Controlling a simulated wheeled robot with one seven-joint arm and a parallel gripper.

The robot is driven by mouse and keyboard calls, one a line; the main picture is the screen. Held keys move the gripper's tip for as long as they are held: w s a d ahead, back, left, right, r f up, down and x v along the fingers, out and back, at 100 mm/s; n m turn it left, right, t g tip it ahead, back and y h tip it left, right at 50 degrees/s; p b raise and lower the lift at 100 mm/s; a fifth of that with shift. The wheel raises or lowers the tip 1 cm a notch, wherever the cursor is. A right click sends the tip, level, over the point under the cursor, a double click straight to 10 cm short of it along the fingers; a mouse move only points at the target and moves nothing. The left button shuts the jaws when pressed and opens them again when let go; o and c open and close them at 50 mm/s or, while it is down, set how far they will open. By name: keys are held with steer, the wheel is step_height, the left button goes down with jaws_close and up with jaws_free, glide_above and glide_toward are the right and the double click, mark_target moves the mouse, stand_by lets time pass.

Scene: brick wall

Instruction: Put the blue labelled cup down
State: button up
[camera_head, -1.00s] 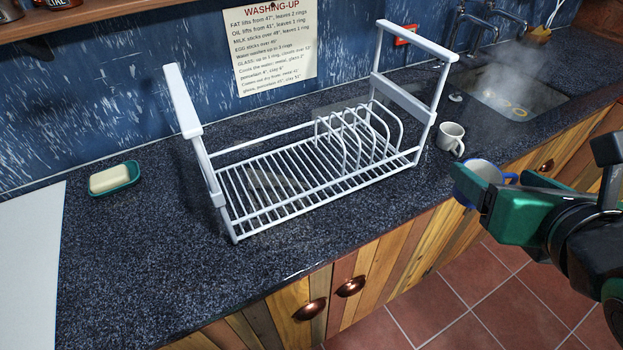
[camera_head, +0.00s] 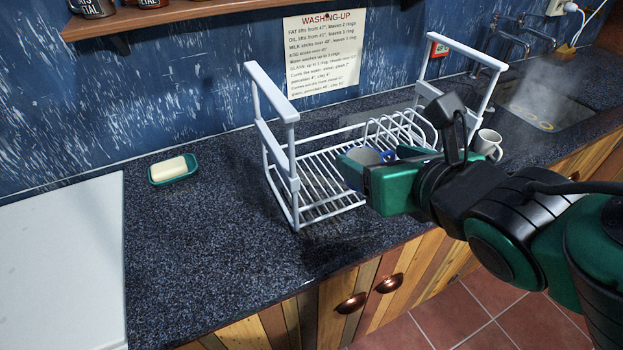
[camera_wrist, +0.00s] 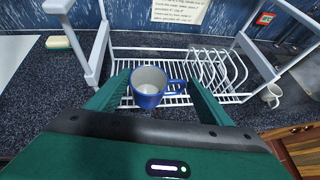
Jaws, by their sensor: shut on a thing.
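The blue cup (camera_wrist: 147,93) is upright between the fingers of my gripper (camera_wrist: 158,84), its pale inside facing up and its handle to the right in the wrist view. In the head view the cup (camera_head: 366,156) shows only in part behind my gripper (camera_head: 362,166), which is shut on it. The cup appears over the front part of the white dish rack (camera_head: 322,207). I cannot tell whether it touches the rack. No label is readable on the cup.
A white mug (camera_head: 487,143) stands right of the rack, near the steaming sink (camera_head: 548,112). A soap dish (camera_head: 174,170) and a white board (camera_head: 62,262) lie to the left. The rack's tall end frames stand up.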

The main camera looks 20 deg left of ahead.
steer(key=shift+s+a, duration=0.2)
steer(key=shift+a, duration=0.1)
steer(key=shift+w+a+f, duration=1.05)
steer(key=shift+w+f, duration=0.6)
steer(key=shift+f, duration=0.2)
steer(key=shift+w+a+f, duration=1.1)
steer(key=shift+w+f, duration=0.5)
steer(key=shift+f, duration=0.2)
steer(key=shift+w+a+f, duration=1.05)
steer(key=shift+w+f, duration=0.6)
steer(key=shift+f, duration=0.2)
steer(key=shift+f, duration=0.2)
steer(key=o, duration=1.2)
steer(key=shift+o, duration=0.3)
steer(key=shift+r, duration=0.1)
